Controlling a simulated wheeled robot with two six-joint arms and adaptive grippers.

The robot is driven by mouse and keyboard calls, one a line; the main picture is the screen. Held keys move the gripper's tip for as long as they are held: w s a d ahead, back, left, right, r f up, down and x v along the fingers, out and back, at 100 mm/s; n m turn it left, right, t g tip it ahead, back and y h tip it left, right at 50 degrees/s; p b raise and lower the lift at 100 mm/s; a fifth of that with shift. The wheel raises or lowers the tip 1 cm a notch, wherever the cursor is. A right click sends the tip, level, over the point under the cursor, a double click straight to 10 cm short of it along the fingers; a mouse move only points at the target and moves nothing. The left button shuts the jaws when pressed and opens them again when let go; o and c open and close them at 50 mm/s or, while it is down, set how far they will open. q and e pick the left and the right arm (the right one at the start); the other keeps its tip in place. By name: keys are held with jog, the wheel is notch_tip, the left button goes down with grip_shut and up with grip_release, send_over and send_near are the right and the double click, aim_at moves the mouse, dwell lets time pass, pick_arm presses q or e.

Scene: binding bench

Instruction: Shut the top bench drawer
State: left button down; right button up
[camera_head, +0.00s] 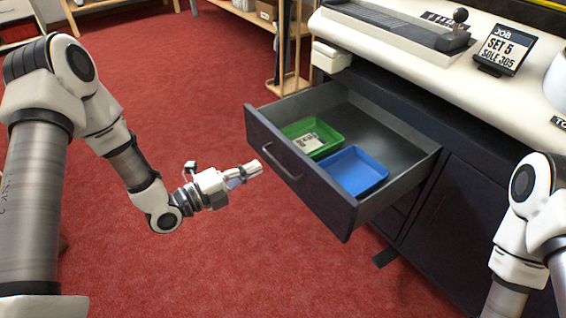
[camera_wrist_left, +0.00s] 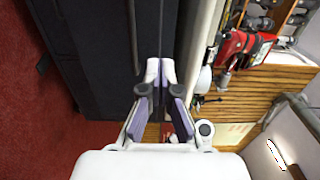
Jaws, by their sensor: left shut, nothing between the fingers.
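The top bench drawer (camera_head: 318,170) is pulled well out of the dark bench in the head view. Its dark front carries a bar handle (camera_head: 283,163). My left gripper (camera_head: 258,169) is shut and empty, just in front of the drawer front, its fingertips pointing at it near the handle. I cannot tell whether they touch. In the left wrist view the closed fingertips (camera_wrist_left: 160,72) show close to the dark drawer front (camera_wrist_left: 100,45). My right gripper is not in view; only part of my right arm shows at the right edge.
Inside the drawer lie a green tray (camera_head: 330,128) with a pale item and a blue tray (camera_head: 352,172). The pale benchtop (camera_head: 440,75) holds a long grey device and a job sign (camera_head: 503,49). Red carpet (camera_head: 250,255) in front of the drawer is free.

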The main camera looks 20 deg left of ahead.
aim_at(292, 151)
pick_arm(q)
jog(key=b+x, duration=0.2)
jog(key=x, duration=0.6)
jog(key=shift+d+f+b, duration=0.1)
jog(key=shift+b, duration=0.3)
jog(key=shift+w+d, duration=0.15)
jog(key=shift+w, duration=0.2)
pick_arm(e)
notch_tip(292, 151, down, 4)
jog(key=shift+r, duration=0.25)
